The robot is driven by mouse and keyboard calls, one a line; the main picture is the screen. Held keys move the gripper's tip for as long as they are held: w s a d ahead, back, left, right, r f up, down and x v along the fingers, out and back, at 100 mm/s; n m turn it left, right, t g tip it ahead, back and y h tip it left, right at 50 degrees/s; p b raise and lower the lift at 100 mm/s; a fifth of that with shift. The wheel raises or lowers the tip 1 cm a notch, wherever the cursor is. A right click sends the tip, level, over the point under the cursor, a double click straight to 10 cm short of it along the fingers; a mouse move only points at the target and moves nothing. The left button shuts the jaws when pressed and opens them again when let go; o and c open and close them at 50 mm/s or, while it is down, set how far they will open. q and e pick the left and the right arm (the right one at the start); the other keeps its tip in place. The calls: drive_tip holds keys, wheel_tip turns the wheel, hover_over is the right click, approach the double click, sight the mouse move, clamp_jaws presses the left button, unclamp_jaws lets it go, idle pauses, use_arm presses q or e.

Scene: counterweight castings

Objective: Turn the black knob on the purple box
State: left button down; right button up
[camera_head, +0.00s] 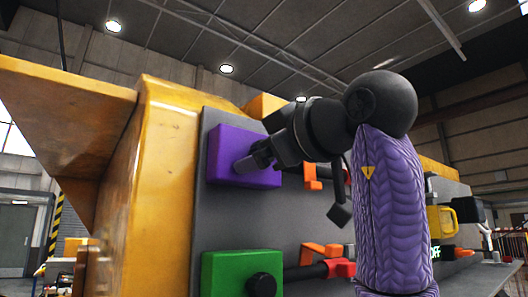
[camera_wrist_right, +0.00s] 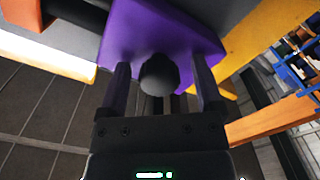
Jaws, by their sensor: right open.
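The purple box (camera_head: 228,142) is mounted on the upper left of a grey panel in the head view. It also fills the upper middle of the right wrist view (camera_wrist_right: 185,30). The black knob (camera_wrist_right: 159,74) sticks out of the box and shows in the right wrist view between the two fingers. My right gripper (camera_head: 256,160) is at the front of the box in the head view and hides the knob there. In the right wrist view my right gripper (camera_wrist_right: 160,82) is open, with one finger on each side of the knob. Contact cannot be made out. My left gripper is not in view.
A green box (camera_head: 228,272) with a black knob (camera_head: 262,285) sits below the purple box. Orange and red fittings (camera_head: 340,268) and a yellow box (camera_head: 441,220) are farther right on the panel (camera_head: 310,232). A yellow casting (camera_head: 160,180) borders the panel at left.

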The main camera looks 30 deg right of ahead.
drive_tip(key=s+b, duration=0.3)
drive_tip(key=s, duration=0.7)
drive_tip(key=shift+d, duration=0.4)
drive_tip(key=shift+w, duration=0.1)
